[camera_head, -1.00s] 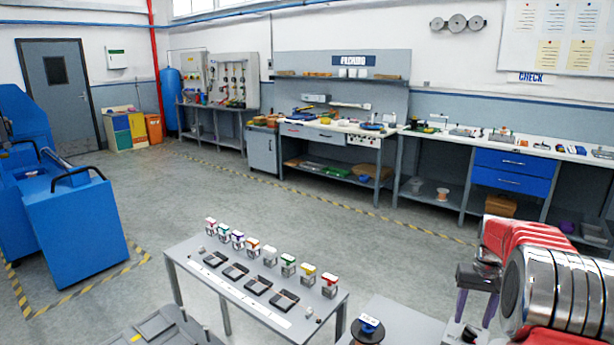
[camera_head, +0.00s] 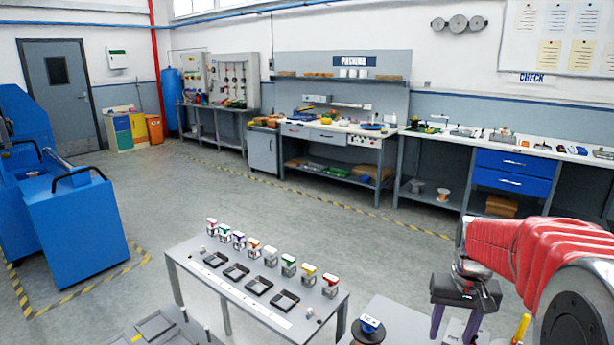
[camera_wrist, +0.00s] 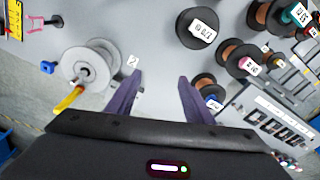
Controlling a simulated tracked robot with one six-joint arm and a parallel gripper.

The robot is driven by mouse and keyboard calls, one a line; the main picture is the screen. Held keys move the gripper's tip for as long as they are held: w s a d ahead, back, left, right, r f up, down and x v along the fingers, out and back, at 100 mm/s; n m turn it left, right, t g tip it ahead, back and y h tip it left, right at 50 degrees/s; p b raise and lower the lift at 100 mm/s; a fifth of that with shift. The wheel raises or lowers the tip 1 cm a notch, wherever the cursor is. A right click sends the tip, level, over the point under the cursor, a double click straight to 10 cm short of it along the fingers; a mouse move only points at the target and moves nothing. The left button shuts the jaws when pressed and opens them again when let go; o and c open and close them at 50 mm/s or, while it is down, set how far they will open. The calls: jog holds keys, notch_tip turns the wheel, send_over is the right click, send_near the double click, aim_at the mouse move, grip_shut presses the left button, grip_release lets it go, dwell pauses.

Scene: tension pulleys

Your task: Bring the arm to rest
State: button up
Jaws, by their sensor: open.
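My gripper (camera_head: 457,322) hangs at the lower right of the head view, at the end of my red arm. Its two purple fingers point down and are spread apart. In the wrist view the gripper (camera_wrist: 160,78) shows open fingers with nothing between them. A grey surface with spools lies beyond the fingertips. A white spool (camera_wrist: 92,62) is left of the fingers and a dark labelled spool (camera_wrist: 197,28) is beyond them to the right. I cannot tell how high the fingers are above the surface.
A small table (camera_head: 190,268) with several coloured-top blocks and black trays stands in front, left of the arm. A blue-topped spool (camera_head: 369,327) is near the gripper's left. A yellow-handled tool (camera_wrist: 68,98) lies by the white spool. The floor (camera_head: 200,205) behind the table is clear.

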jog(key=s+a+r+n+t, duration=0.1)
jog(key=s+a+r+t, duration=0.1)
jog(key=s+a, duration=0.6)
jog(key=s+a+r+n+t, duration=0.2)
jog(key=s+a+r, duration=0.3)
jog(key=s, duration=0.7)
jog(key=shift+a+r+t, duration=0.2)
jog(key=shift+a+t, duration=0.1)
jog(key=shift+a, duration=1.1)
